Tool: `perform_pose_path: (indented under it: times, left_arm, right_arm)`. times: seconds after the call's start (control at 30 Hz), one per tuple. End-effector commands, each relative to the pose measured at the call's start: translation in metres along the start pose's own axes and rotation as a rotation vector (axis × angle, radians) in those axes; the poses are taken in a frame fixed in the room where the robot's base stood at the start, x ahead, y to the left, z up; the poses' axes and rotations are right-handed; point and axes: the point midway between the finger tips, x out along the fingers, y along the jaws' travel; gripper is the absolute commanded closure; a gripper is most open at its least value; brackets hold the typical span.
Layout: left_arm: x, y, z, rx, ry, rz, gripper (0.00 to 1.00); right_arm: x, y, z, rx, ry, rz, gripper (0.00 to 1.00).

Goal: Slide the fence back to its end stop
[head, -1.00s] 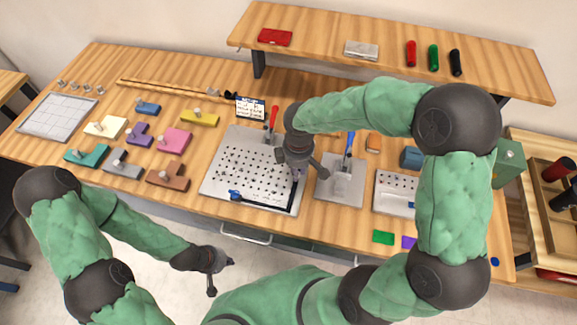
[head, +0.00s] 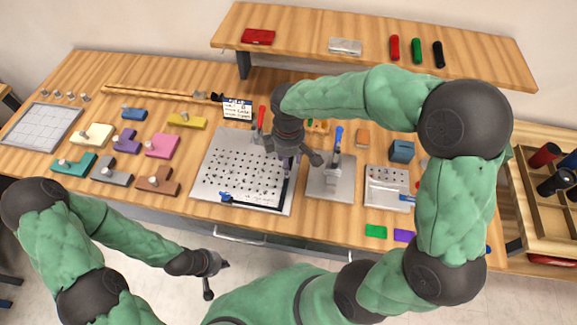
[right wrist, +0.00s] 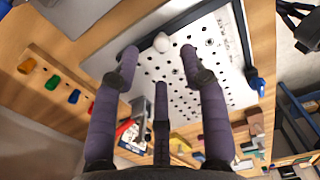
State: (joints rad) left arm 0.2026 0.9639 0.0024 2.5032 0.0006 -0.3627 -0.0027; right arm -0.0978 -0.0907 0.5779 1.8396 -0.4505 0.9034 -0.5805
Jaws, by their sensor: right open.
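The perforated grey plate (head: 222,180) lies mid-table, with a black L-shaped bar, apparently the fence (head: 262,207), along its front and right edges. A blue lever (head: 226,197) sits at its front left corner. The bar (right wrist: 244,38) and blue lever (right wrist: 257,84) also show in the right wrist view. My right gripper (head: 297,160) is over the plate's right side, its fingers spread (right wrist: 158,58). A white round knob (right wrist: 161,42) shows between the fingertips; I cannot tell whether they touch it. My left gripper (head: 216,279) is open and empty in front of the table.
A smaller grey fixture (head: 325,187) with a blue handle stands right of the plate, and a holed block (head: 378,195) beyond it. Coloured blocks (head: 161,147) lie to the left. A sign (head: 237,108) and a red-handled clamp (head: 261,116) stand behind the plate. A raised shelf (head: 300,40) spans the back.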

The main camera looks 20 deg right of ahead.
Motion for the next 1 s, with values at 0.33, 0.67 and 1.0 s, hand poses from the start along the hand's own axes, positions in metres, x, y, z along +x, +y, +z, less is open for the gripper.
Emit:
perform_pose_path:
  times: [0.33,0.67,1.0]
  left_arm:
    - [0.000,0.000,0.000,0.000,0.000,0.000,1.00]
    - [0.000,0.000,0.000,0.000,0.000,0.000,1.00]
    - [0.000,0.000,0.000,0.000,0.000,0.000,1.00]
  right_arm:
    - [-0.058,0.000,0.000,-0.001,0.000,0.001,0.56]
    - [-0.069,0.000,0.001,0.000,-0.001,-0.001,0.56]
    - [-0.069,0.000,0.001,0.000,-0.001,-0.001,0.56]
